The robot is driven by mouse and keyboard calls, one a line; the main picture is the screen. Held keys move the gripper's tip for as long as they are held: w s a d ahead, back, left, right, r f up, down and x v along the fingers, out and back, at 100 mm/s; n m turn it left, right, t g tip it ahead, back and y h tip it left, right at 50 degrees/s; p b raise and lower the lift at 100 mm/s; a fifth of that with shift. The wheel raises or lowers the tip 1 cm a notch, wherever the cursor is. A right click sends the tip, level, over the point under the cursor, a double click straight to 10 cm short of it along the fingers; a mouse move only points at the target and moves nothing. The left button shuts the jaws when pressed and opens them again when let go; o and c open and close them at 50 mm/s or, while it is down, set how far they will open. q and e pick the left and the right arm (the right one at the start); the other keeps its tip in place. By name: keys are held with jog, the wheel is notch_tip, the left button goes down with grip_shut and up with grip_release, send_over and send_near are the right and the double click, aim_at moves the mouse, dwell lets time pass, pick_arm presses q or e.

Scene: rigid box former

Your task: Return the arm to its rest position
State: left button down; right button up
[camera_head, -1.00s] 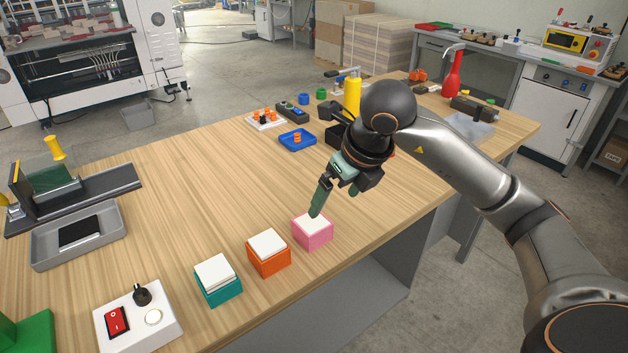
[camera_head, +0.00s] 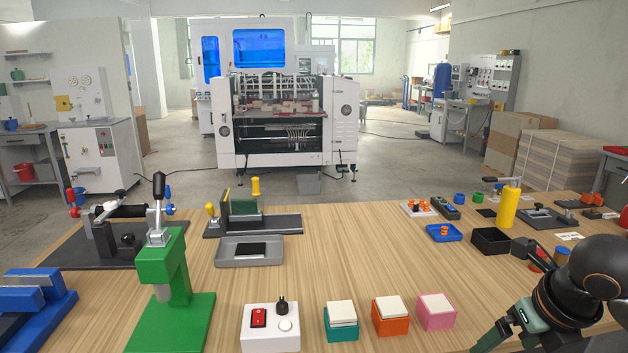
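My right arm comes in at the lower right. Its gripper (camera_head: 488,341) has dark green fingers and points down-left, near the table's front edge, to the right of the pink box. The fingers run toward the bottom edge of the picture, so their opening is unclear. Nothing is seen between them. The pink box (camera_head: 437,318), orange box (camera_head: 391,324) and teal box (camera_head: 342,330) stand in a row, each with a white top. My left gripper is not in view.
A white switch box (camera_head: 262,340) with a red rocker stands left of the teal box. A green press (camera_head: 165,262), a grey tray (camera_head: 228,257), a blue tray (camera_head: 456,238), a black bin (camera_head: 489,248) and a yellow bottle (camera_head: 508,207) stand around. The table's middle is clear.

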jog(key=s+a+f+n+g+y+p, duration=0.1)
jog(key=s+a+f+g+y, duration=0.1)
jog(key=a+y, duration=0.5)
jog(key=s+a+f+n+g+y+p, duration=0.1)
jog(key=s+a+f+y, duration=0.1)
jog(key=a, duration=0.8)
jog(key=s+a+r+m+t+y+p, duration=0.1)
jog(key=a+r+m+t+y, duration=0.1)
jog(key=a+r+m+y, duration=0.55)
jog(key=w+d+f+m+t+h+p, duration=0.1)
jog(key=w+d+f+m+t+h, duration=0.1)
jog(key=d+f+m+t+h, duration=0.6)
jog(key=w+d+f+m+t+h+p, duration=0.1)
jog(key=w+f+m+t, duration=0.4)
jog(key=m, duration=0.8)
pick_arm(q)
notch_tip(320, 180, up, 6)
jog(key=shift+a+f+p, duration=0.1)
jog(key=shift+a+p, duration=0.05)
jog(key=shift+p, duration=0.3)
pick_arm(e)
jog(key=s+d+f+m+g+h, duration=0.2)
jog(key=s+f+m+g+h, duration=0.3)
jog(key=s+f, duration=1.2)
notch_tip(320, 180, down, 3)
jog(key=m+g, duration=0.2)
jog(key=m, duration=0.1)
jog(key=shift+d+f, duration=0.15)
jog(key=shift+d, duration=0.05)
